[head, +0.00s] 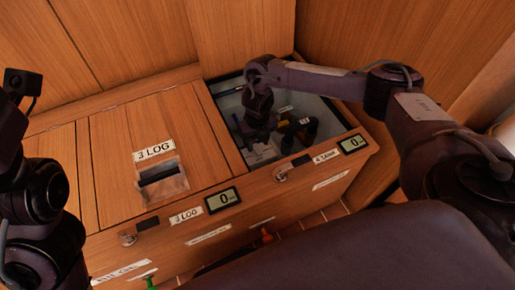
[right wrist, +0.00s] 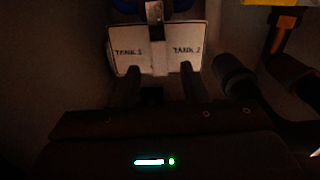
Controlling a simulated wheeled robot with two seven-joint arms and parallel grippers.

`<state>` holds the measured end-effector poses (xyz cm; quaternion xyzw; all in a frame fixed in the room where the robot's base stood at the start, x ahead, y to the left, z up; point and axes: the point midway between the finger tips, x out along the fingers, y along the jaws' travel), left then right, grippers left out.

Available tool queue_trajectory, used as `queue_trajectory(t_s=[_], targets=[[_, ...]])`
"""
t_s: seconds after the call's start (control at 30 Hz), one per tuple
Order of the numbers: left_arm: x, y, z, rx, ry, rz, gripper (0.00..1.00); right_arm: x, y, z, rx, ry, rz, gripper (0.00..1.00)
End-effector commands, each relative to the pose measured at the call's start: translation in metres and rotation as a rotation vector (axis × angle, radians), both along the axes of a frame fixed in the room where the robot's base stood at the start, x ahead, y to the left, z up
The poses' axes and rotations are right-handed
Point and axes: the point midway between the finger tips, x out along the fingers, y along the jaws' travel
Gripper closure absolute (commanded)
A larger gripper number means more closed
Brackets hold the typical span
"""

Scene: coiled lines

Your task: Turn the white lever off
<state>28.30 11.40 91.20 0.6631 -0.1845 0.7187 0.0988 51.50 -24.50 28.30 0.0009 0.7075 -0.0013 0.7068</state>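In the right wrist view a white plate (right wrist: 126,50) carries the labels TANK 1 and TANK 2. A pale upright lever (right wrist: 158,55) stands at its middle, between the labels. My right gripper (right wrist: 158,78) is open, its two dark fingers apart just below the plate, one on each side of the lever's line. Whether they touch the plate cannot be told. In the head view my right gripper reaches down into the open compartment, and a whitish piece (head: 262,153) shows below it. My left arm is at the left edge; its gripper does not show.
The open locker compartment (head: 216,88) has close wooden edges around my right arm. Yellow and black fittings (head: 298,128) stand right of the gripper. Dark pipes (right wrist: 235,75) lie close to the right finger. A closed hatch marked 3 LOG (head: 115,150) is on the left.

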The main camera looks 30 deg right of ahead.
Motion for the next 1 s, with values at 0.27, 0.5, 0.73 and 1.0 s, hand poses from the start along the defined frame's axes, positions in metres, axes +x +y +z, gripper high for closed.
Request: queue_trajectory(t_s=[0.27,0.5,0.73,1.0], targets=[[-0.007,-0.003,0.005,0.005,-0.034,-0.001,0.64,0.000,0.000,-0.023,0.001,0.000,-0.001,0.60],[-0.007,-0.003,0.005,0.005,-0.033,-0.001,0.64,0.000,0.000,-0.023,0.001,0.000,0.000,0.61],[-0.006,-0.003,0.005,0.005,-0.033,-0.001,0.64,0.000,0.000,-0.023,0.001,0.000,0.000,0.91],[-0.007,-0.003,0.005,0.005,-0.033,-0.001,0.64,0.000,0.000,-0.023,0.001,0.000,0.000,1.00]])
